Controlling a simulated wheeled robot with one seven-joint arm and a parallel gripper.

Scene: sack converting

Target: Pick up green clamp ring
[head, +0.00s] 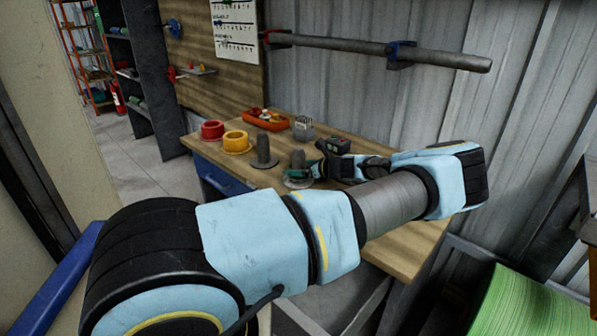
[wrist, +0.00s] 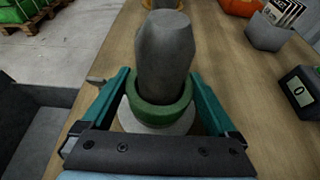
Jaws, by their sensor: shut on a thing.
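The green clamp ring (wrist: 160,108) sits around the lower part of a grey post in the wrist view, above a pale round base. My gripper (wrist: 158,92) has its two teal fingers on either side of the ring, shut on it. The grey post (wrist: 165,50) rises up through the ring. In the head view my gripper (head: 303,170) is at the post on the workbench, and the ring is mostly hidden there by the fingers.
On the wooden workbench (head: 400,255) stand a red ring (head: 212,130), a yellow ring (head: 236,142), another grey post (head: 264,152), an orange tray (head: 266,120) and a grey holder (head: 303,130). A small device with a display (wrist: 300,92) is at the right in the wrist view.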

